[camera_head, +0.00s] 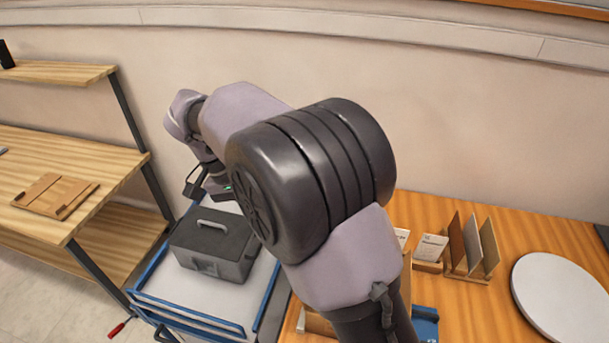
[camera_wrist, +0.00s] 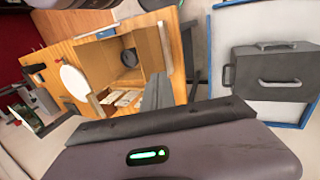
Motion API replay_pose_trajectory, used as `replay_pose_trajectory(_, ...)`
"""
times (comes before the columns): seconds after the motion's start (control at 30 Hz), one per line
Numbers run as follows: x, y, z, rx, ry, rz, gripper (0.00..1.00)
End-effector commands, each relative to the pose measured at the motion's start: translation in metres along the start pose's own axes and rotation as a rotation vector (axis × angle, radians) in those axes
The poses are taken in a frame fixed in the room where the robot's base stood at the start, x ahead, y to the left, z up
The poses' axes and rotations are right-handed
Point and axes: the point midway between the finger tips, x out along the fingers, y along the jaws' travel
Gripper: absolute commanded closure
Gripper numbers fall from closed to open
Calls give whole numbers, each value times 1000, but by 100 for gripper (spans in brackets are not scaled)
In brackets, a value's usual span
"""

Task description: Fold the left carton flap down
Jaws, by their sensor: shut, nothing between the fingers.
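My gripper (camera_head: 198,182) is at the far end of my raised arm in the head view, above and behind the grey toolbox, well left of the wooden table. It is shut and empty. In the wrist view its shut fingers (camera_wrist: 157,92) show in front of the table. What looks like the open tan carton (camera_wrist: 153,50) stands on the table in the wrist view, with a dark round thing inside. My gripper appears apart from it. My arm hides most of the carton in the head view, and I cannot tell which flap is the left one.
A grey toolbox (camera_head: 213,245) sits on a blue-edged cart (camera_head: 200,303). A wooden shelf unit (camera_head: 95,157) stands at left. The wooden table (camera_head: 480,205) holds a white disc (camera_head: 565,295), upright boards (camera_head: 474,245) and cards (camera_head: 431,247). The wall is behind.

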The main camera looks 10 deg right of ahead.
Motion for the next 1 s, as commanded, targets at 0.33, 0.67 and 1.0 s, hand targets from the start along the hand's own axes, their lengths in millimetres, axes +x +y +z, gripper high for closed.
replay_pose_trajectory(0.33, 40, -22, -1, 16, 5, 70, 100)
replay_pose_trajectory(0.67, 112, -17, -1, 15, 5, 69, 100)
replay_pose_trajectory(1.0, 116, 22, -1, 15, 6, 66, 100)
